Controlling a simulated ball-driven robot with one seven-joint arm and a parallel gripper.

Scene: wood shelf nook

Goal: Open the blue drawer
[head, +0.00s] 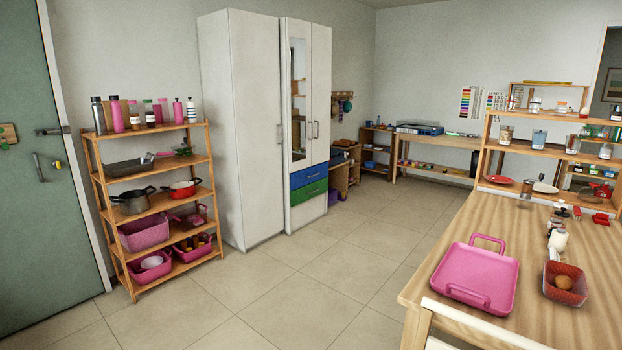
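The blue drawer (309,176) is in the lower part of the white wardrobe (305,95), near the middle of the head view. Its front looks flush with the wardrobe, so it appears shut. A small handle shows on its front. A green drawer (309,192) lies directly below it, and a white panel is under that. A mirrored door and a white door are above it. My gripper is not in view.
A wooden shelf rack (155,210) with bottles, pots and pink bins stands left of the wardrobe. A wooden table (570,325) with a pink tray (476,277) fills the right foreground. The tiled floor (310,270) between them is clear up to the wardrobe.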

